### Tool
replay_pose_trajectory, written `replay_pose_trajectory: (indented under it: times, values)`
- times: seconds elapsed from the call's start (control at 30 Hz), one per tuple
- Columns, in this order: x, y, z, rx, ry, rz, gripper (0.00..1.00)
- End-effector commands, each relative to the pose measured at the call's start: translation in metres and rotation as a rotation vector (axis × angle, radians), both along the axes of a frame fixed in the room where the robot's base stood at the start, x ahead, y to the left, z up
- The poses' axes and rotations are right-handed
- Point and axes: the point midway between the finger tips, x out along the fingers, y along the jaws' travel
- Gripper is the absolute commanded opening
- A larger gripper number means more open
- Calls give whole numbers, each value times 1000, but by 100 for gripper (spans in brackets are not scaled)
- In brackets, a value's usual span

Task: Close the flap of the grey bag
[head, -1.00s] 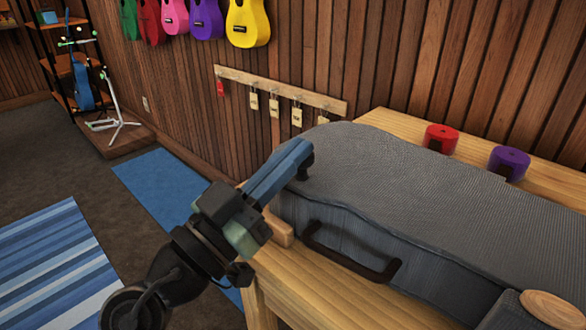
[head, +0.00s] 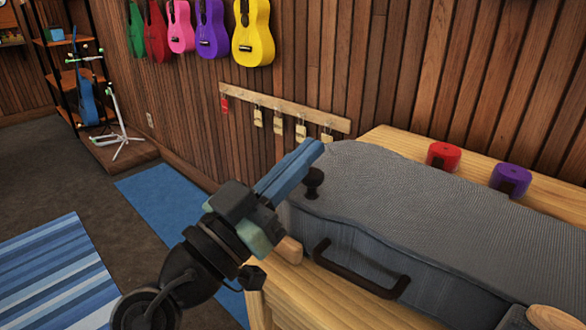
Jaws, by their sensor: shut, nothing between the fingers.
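The grey bag (head: 440,215) is a long ukulele case lying on the wooden table. Its ribbed grey flap lies down over the top, level with the upper edge of the side wall. A dark handle (head: 360,271) is on the near side. A small black knob (head: 314,181) stands on the flap near its left end. My gripper (head: 312,152) is shut and empty, with blue fingers, at the left end of the bag beside the knob. I cannot tell whether the fingertips touch the flap.
A red roll (head: 443,156) and a purple roll (head: 511,179) stand on the table (head: 395,145) behind the bag. A rail (head: 285,110) with hanging tags is on the wall. A round wooden object (head: 552,317) is at the lower right.

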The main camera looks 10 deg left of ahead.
Motion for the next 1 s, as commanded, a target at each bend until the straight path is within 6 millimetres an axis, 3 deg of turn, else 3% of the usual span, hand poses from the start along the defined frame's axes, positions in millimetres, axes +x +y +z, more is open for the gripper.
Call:
replay_pose_trajectory:
  times: [0.03, 0.1, 0.3, 0.57, 0.77, 0.87, 1.0]
  values:
    - [2, -4, 19, 2, -6, -1, 0]
    - [-14, 11, 1, -2, -1, 7, 0]
    - [-49, 35, -13, -2, -3, 4, 0]
    - [-72, 51, -22, -2, -6, 2, 0]
    - [-56, 36, -13, 36, 33, 48, 0]
    - [-39, 20, 2, 66, 57, 118, 0]
    - [-25, 2, 37, 83, 38, 247, 0]
